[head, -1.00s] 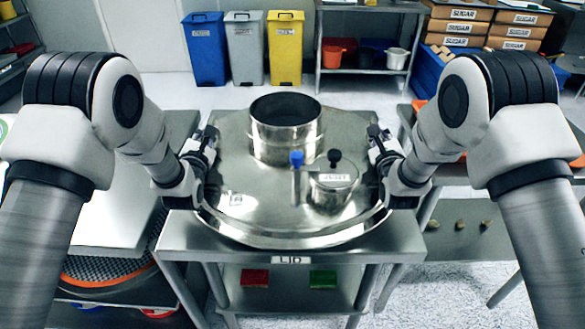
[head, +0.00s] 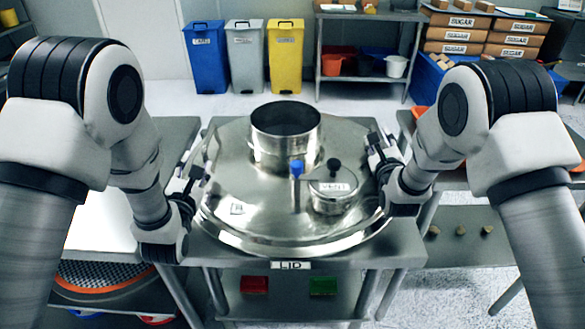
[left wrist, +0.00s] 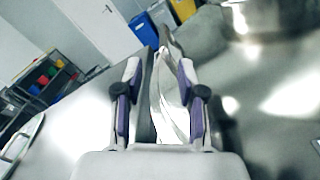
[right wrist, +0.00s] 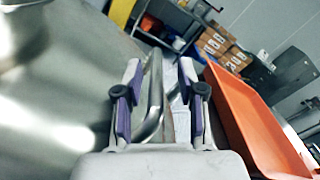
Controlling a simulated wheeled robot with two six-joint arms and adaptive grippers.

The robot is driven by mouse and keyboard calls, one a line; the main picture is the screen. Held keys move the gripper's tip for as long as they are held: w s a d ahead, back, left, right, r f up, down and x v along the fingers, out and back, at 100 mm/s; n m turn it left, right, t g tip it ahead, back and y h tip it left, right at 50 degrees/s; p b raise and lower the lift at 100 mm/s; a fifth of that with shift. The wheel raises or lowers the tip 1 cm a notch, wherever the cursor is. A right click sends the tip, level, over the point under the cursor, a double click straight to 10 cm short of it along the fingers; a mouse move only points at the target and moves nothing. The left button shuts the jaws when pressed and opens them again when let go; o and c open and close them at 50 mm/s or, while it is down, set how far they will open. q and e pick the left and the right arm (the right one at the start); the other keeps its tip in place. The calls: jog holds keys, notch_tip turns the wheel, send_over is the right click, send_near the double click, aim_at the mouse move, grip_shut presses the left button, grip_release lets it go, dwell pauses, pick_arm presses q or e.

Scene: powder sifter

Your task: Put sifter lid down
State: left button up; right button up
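The large round steel sifter lid (head: 235,225) lies flat on the steel table labelled LID (head: 225,255). It has a wide collar (head: 286,145), a blue-knobbed valve (head: 296,168) and a small vent cap (head: 333,192). My left gripper (head: 190,178) is at the lid's left edge. Its fingers (left wrist: 161,98) are open in the left wrist view, and I cannot tell whether a handle is between them. My right gripper (head: 376,152) is at the right edge. In the right wrist view its open fingers (right wrist: 158,100) straddle the lid's bar handle (right wrist: 153,100), which is close to the left finger.
A table at left holds a pale flat surface (head: 105,220), with an orange-rimmed round screen (head: 105,277) below. An orange tray (right wrist: 255,120) lies right of my right gripper. Red (head: 254,284) and green (head: 322,285) blocks are on the shelf beneath the lid.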

pick_arm(q)
jog(key=shift+s, duration=0.8)
pick_arm(e)
jog(key=shift+s, duration=0.1)
jog(key=s, duration=1.1)
jog(key=shift+s+a, duration=0.1)
jog(key=shift+s, duration=0.3)
